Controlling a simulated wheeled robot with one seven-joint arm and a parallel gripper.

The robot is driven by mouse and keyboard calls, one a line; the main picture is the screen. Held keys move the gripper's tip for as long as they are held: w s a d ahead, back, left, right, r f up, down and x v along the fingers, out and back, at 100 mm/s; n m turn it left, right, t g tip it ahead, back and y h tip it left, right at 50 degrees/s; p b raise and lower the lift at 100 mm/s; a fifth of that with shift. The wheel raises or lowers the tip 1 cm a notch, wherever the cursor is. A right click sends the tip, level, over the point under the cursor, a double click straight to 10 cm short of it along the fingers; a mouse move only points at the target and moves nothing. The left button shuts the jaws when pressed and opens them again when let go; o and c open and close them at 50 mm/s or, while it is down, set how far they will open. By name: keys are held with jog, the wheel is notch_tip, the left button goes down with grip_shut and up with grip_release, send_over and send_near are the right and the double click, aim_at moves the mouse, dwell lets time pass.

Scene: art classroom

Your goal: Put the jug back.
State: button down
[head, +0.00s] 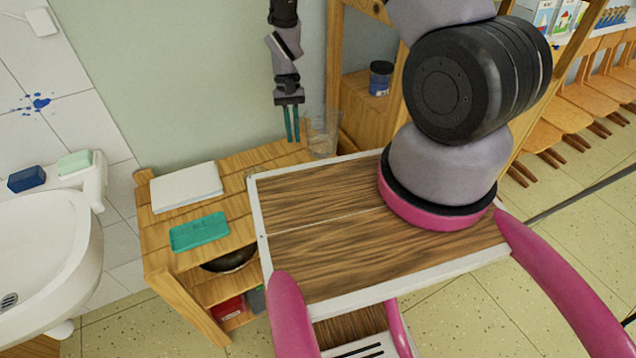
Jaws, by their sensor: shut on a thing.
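The jug (323,136) is clear and see-through, upright at the back right end of the low wooden shelf unit (235,160), close to the wall. My gripper (292,138) points down at the jug's left side, its two teal fingers close together. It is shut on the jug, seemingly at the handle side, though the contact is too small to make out. I cannot tell whether the jug's base touches the shelf top.
A white cloth (186,187) and a teal tray (199,232) lie on the shelf unit. A sink (45,260) stands at left. A taller wooden shelf (360,110) with a dark jar (380,78) is right of the jug. My wood-topped base fills the front.

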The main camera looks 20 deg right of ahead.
jog(key=shift+s+a+f, duration=0.3)
jog(key=shift+f, duration=1.6)
jog(key=shift+s+a+f, duration=0.25)
jog(key=shift+s+f, duration=0.05)
jog(key=shift+f, duration=1.6)
jog(key=shift+s+a+f, duration=0.3)
jog(key=shift+f, duration=1.6)
jog(key=shift+f, duration=0.1)
jog(key=c, duration=0.9)
grip_release()
